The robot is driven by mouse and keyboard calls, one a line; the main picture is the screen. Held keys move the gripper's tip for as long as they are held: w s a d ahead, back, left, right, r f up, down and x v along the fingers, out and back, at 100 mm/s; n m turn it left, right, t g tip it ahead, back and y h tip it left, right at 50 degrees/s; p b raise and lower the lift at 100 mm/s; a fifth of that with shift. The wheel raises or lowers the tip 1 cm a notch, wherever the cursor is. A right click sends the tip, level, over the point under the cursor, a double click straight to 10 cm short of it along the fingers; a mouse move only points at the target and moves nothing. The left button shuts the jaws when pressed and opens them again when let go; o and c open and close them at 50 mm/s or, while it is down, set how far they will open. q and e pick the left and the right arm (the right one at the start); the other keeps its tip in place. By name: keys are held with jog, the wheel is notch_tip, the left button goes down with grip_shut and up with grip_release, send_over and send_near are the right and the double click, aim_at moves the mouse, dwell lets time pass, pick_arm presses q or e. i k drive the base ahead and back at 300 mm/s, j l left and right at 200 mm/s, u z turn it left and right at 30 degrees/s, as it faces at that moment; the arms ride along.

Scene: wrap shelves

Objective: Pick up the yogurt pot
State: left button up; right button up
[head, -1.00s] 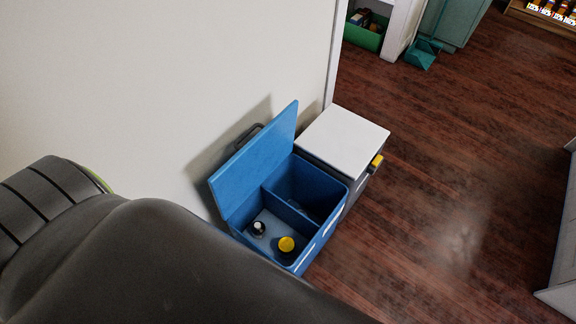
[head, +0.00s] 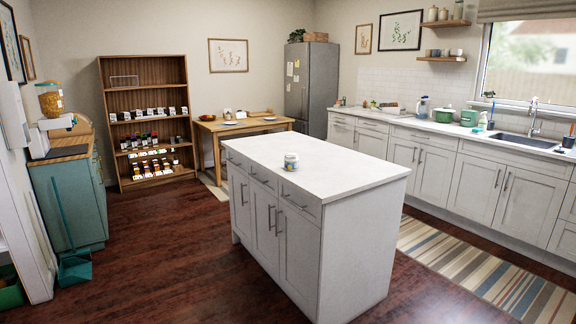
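A small white pot with coloured marks (head: 291,161) stands upright on the white top of the kitchen island, near the middle of the head view. It looks like the yogurt pot, but its label is too small to read. Nothing touches it. Neither of my grippers shows in the head view.
The island (head: 345,180) has a clear top around the pot. Dark wood floor (head: 150,250) lies open in front and to the left. A wooden shelf (head: 150,87) with several rows of goods stands at the back left. A striped rug (head: 470,262) lies right of the island.

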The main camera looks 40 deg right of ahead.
aim_at(290, 161)
jog(key=i+l, duration=0.1)
jog(key=l, duration=0.35)
jog(key=i+l, duration=0.1)
jog(key=l, duration=0.35)
jog(key=i+l, duration=0.1)
jog(key=l, duration=0.35)
